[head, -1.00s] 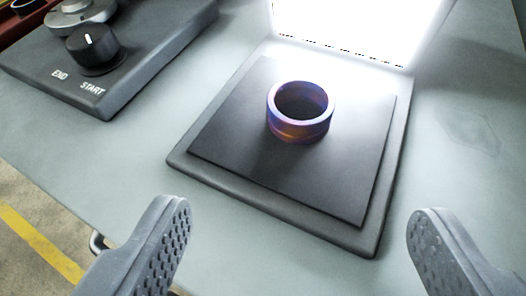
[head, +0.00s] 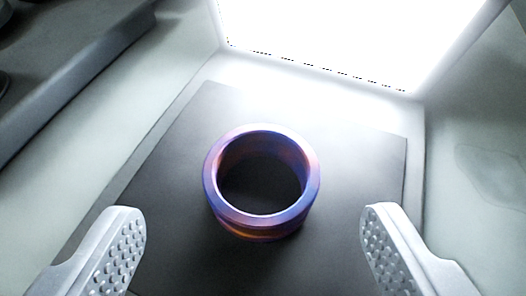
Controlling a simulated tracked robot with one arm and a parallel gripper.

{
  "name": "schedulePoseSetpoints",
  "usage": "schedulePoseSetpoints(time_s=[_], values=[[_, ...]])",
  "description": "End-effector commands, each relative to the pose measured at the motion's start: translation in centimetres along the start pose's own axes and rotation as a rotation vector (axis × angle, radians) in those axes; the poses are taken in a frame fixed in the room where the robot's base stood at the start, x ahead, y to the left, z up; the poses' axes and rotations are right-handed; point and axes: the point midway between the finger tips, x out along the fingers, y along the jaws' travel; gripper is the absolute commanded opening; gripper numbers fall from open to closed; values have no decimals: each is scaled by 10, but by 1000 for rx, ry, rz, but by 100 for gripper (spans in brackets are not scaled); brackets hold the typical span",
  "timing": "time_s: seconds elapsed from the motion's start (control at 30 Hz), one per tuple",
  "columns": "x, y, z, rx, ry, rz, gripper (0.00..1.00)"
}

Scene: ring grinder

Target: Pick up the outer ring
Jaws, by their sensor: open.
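The outer ring (head: 262,226) is a short metal ring with a purple, blue and orange sheen. It lies flat with its opening up on a dark square pad, in the middle of the head view. My gripper (head: 252,225) is open and empty. Its left finger is at the lower left and its right finger at the lower right, with studded inner faces. The ring appears between and slightly beyond the fingertips in the picture, with a clear gap on each side. Neither finger touches it.
The dark pad (head: 190,135) sits on a grey base plate. A bright white lit panel (head: 330,40) stands right behind the pad. The pale table top (head: 480,130) is clear on the right.

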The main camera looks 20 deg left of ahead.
Motion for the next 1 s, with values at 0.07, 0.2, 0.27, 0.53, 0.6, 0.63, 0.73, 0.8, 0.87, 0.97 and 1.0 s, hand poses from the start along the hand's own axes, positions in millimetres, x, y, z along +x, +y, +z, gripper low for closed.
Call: schedulePoseSetpoints(time_s=[0.07,0.2,0.27,0.53,0.6,0.63,0.73,0.8,0.87,0.97,1.0], values=[[11,3,0,1,-1,3,72],[27,3,0,0,-1,0,72],[32,3,-1,-1,-1,-1,72],[41,5,-1,0,0,2,72],[41,5,-1,0,0,2,72],[41,4,-1,0,0,1,72],[40,4,-1,0,0,1,53],[40,4,-1,0,0,1,34],[40,4,-1,0,0,1,22],[40,4,-1,0,0,1,18],[40,4,-1,0,0,1,17]])
